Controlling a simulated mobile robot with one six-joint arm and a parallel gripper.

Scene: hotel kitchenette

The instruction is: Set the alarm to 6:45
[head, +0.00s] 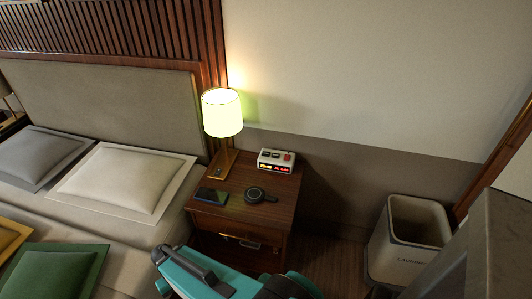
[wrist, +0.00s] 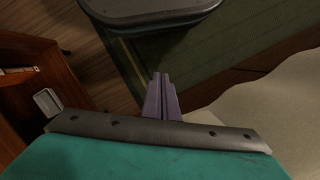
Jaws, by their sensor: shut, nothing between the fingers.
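The alarm clock (head: 276,161) is a small white box at the back of the wooden nightstand (head: 240,209), beside the lamp. Its front has two lit displays, yellowish on the left and red on the right; the digits are too small to read. Its top carries a red button and darker buttons. My gripper (wrist: 161,82) shows in the wrist view with its two grey-purple fingers shut together and empty. It points down over the floor, apart from the clock. The clock is not in the wrist view. In the head view my teal arm is at the bottom, in front of the nightstand.
On the nightstand are a lit lamp (head: 222,113), a dark phone (head: 211,196) and a round black object (head: 256,195). The bed with pillows (head: 124,176) is at left. A white bin (head: 409,241) stands at right. A small pale object (wrist: 46,102) sits in the nightstand's open shelf.

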